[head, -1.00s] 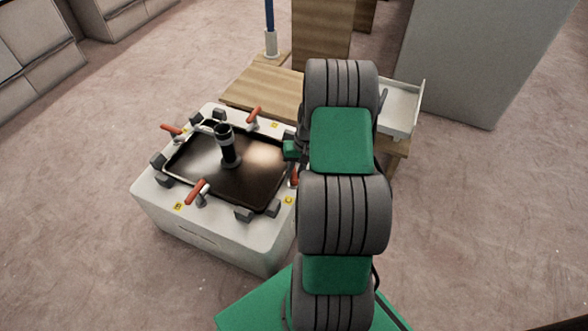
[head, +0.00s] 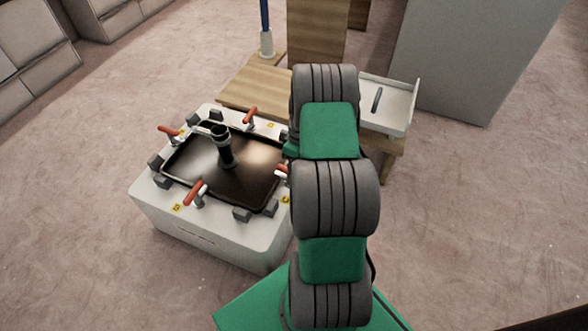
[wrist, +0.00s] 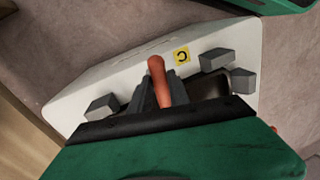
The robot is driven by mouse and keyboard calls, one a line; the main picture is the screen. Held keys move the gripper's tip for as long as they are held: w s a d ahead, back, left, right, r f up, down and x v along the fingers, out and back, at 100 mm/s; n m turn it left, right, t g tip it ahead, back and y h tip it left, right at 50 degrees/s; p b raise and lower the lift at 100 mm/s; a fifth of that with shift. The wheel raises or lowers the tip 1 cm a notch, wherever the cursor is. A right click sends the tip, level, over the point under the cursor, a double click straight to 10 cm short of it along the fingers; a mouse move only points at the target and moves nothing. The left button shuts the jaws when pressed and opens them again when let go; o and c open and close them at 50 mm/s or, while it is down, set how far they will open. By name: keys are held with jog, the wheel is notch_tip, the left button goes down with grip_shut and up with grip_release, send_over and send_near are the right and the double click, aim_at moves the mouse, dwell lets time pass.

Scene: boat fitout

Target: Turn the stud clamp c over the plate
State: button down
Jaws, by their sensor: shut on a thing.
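Stud clamp c has a red handle (wrist: 158,80), which stands between the dark fingers of my gripper (wrist: 162,92) in the wrist view. The gripper is shut on this handle. The yellow C label (wrist: 181,55) lies beside it on the white fixture. In the head view a small part of the clamp c handle (head: 282,170) shows at the right edge of the dark plate (head: 200,165); my arm hides the rest and the gripper. The plate lies flat on the white box (head: 215,235), with a black upright post (head: 225,150) on it. Whether clamp c's arm lies over the plate is hidden.
Other red-handled clamps stand at the plate's front (head: 195,192), back (head: 250,116) and left (head: 169,131). Grey blocks (head: 242,214) surround the plate. A wooden bench (head: 250,85) and a white tray (head: 393,88) holding a dark bar (head: 377,99) stand behind. The floor at left is free.

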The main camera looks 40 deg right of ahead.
jog(key=shift+n, duration=0.7)
jog(key=c, duration=1.3)
grip_release()
jog(key=shift+d, duration=0.1)
jog(key=shift+o, duration=0.2)
notch_tip(320, 180, up, 8)
jog(key=d+p, duration=0.1)
jog(key=p, duration=0.1)
jog(key=shift+w+d+f, duration=0.15)
jog(key=shift+w, duration=0.3)
